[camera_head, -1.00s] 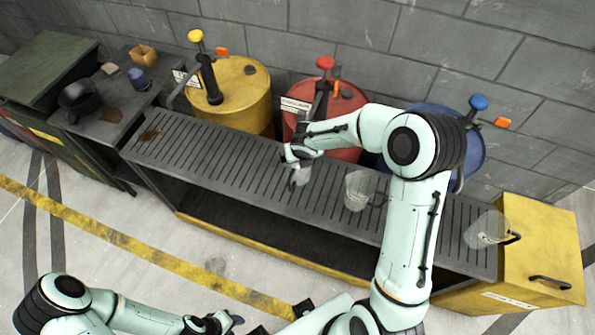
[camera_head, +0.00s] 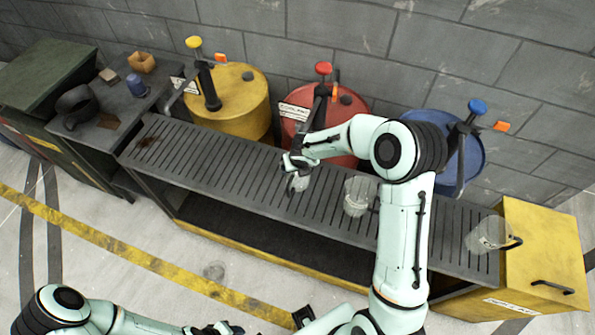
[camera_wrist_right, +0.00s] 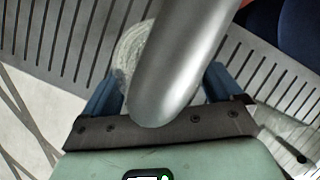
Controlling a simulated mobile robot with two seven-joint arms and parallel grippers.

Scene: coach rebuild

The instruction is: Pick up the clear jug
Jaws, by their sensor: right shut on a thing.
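My right gripper (camera_head: 296,165) is over the slatted bench, in front of the red drum. In the right wrist view its blue fingers (camera_wrist_right: 163,92) stand apart on either side of a clear jug (camera_wrist_right: 130,55). A silver pipe hides much of this jug; in the head view only a small pale part (camera_head: 299,183) shows below the gripper. A second clear jug (camera_head: 357,196) stands to its right on the bench, beside my right arm. A third clear jug (camera_head: 484,236) stands at the bench's right end. My left gripper (camera_head: 215,329) is low at the picture's bottom edge, partly cut off.
The silver pipe (camera_wrist_right: 180,60) passes close above the right gripper. Yellow (camera_head: 240,100), red (camera_head: 350,108) and blue (camera_head: 470,155) drums with pumps line the wall behind the slatted bench (camera_head: 220,160).

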